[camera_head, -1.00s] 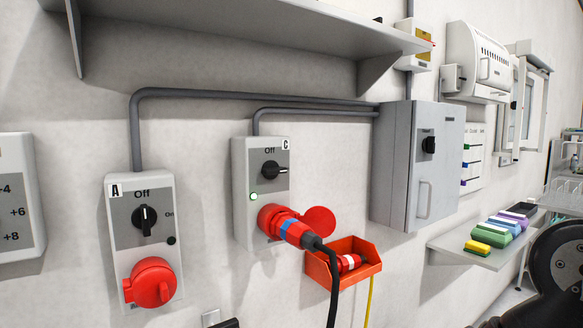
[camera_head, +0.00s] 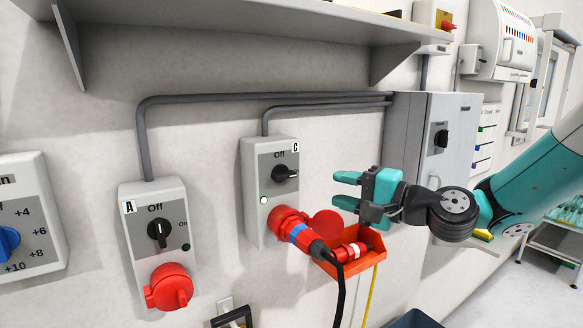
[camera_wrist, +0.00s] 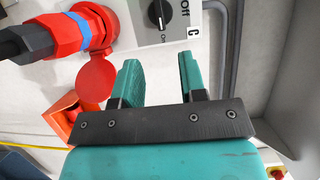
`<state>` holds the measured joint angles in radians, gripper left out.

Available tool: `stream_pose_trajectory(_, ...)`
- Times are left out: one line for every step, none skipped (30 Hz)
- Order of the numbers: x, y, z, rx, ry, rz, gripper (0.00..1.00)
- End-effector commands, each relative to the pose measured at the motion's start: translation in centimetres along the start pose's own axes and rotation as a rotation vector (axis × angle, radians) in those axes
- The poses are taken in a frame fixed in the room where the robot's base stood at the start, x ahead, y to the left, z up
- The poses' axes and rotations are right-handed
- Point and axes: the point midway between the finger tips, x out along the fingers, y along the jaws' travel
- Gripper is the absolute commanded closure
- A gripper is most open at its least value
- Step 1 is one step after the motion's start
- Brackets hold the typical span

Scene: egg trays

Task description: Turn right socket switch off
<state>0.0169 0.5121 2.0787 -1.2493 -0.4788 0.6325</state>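The right socket box, marked C (camera_head: 258,205), is on the wall with a black rotary switch (camera_head: 284,173) below the word Off.
The left socket box, marked A (camera_head: 170,245), has its switch upright at Off. An orange bin (camera_head: 372,250) with a red connector hangs below my gripper. A grey cabinet (camera_head: 405,140) stands behind my gripper. A shelf (camera_head: 270,38) runs above.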

Motion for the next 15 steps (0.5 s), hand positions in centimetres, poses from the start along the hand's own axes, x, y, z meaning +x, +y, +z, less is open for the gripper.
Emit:
stream_pose_trajectory(1.4, -0.5, 0.2, 0.000, -0.007, 0.002, 0.62)
stream_pose_trajectory(2.1, -0.6, 0.2, -0.001, -0.007, 0.001, 0.62)
stream_pose_trajectory(3.0, -0.5, 0.2, -0.001, -0.007, 0.002, 0.62)
stream_pose_trajectory(3.7, -0.6, 0.3, 0.000, -0.007, 0.001, 0.62)
stream_pose_trajectory(4.4, -0.6, 0.2, -0.002, -0.007, 0.002, 0.62)
stream_pose_trajectory(5.3, -0.6, 0.3, -0.002, -0.007, 0.002, 0.62)
stream_pose_trajectory(6.0, -0.5, 0.3, -0.001, -0.007, 0.003, 0.62)
stream_pose_trajectory(6.7, -0.6, 0.3, -0.003, -0.007, 0.001, 0.62)
stream_pose_trajectory(7.5, -0.5, 0.3, -0.002, -0.007, 0.003, 0.62)
stream_pose_trajectory(8.1, -0.5, 0.3, -0.002, -0.007, 0.003, 0.62)
stream_pose_trajectory(8.6, -0.5, 0.3, -0.003, -0.006, 0.002, 0.62)
stream_pose_trajectory(9.3, -0.4, 0.3, -0.002, -0.006, 0.002, 0.62)
stream_pose_trajectory(9.8, -0.4, 0.3, -0.003, -0.005, 0.001, 0.62)
stream_pose_trajectory(10.2, -0.3, 0.2, -0.003, -0.005, 0.002, 0.62)
stream_pose_trajectory(10.7, -0.3, 0.2, -0.004, -0.005, 0.002, 0.62)
